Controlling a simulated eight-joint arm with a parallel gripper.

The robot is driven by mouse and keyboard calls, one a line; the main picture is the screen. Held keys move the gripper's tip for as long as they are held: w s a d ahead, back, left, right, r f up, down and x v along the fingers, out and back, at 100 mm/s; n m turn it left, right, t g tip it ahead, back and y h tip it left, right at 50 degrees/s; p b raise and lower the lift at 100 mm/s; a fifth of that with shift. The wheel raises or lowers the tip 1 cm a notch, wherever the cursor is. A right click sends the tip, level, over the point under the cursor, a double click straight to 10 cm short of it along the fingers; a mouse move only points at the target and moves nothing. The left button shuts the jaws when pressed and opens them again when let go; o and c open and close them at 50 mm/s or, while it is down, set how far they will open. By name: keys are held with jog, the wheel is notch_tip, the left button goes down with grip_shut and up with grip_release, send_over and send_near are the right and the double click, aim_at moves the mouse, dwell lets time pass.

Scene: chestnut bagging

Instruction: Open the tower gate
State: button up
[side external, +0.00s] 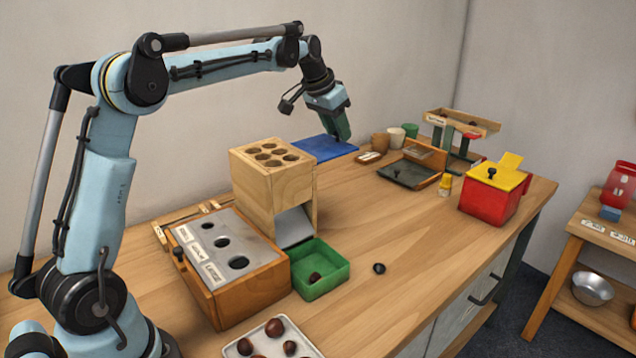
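A tall wooden tower block (255,193) with several round holes in its top stands mid-table. Its lower front has an opening with a grey sloped plate (294,228); I cannot tell whether this plate is the gate. A green tray (338,273) sits at the tower's foot with a dark chestnut (315,277) in it. My gripper (343,138) is behind and to the right of the tower, pointing down near a blue mat (312,149). It appears apart from the tower. Its fingers are too small and edge-on to show whether they are open or shut.
A sorting box (262,283) with three holes stands in front of the tower. A white tray (233,351) holds several chestnuts. One dark chestnut (379,268) lies on bare table. A red box (490,202) with a yellow lid, cups (396,138) and a wooden rack (461,120) stand further right.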

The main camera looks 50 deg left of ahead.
jog(key=shift+o, duration=0.6)
jog(key=shift+r, duration=3.5)
